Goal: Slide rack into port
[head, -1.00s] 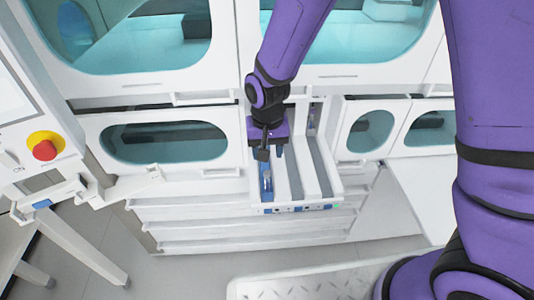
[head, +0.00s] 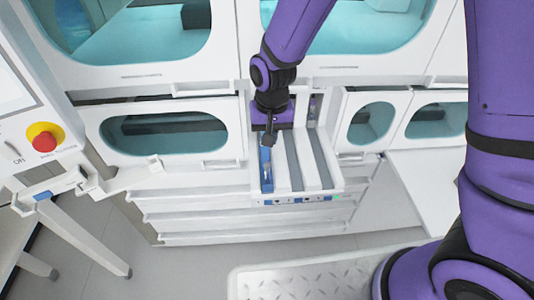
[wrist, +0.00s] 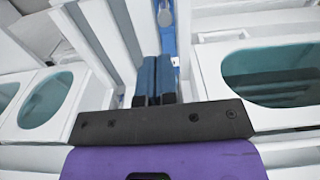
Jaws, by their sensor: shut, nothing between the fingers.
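The rack (head: 266,172) is a narrow blue piece lying lengthwise in the leftmost slot of the white port unit (head: 325,180). Its front end is near the unit's front edge. Its far part is hidden by my gripper (head: 269,142), which is over the back of that slot. In the wrist view, my gripper's two dark blue-grey fingers (wrist: 155,82) are together with nothing between them. The blue rack (wrist: 169,42) shows just beyond and beside the fingertips. I cannot tell whether they touch it.
Grey slots (head: 312,160) lie right of the rack's slot. Windowed white cabinet panels (head: 165,135) surround the unit. Drawers (head: 240,224) are below it. A console with a red button (head: 44,138) stands at left, and a white counter (head: 425,190) at right.

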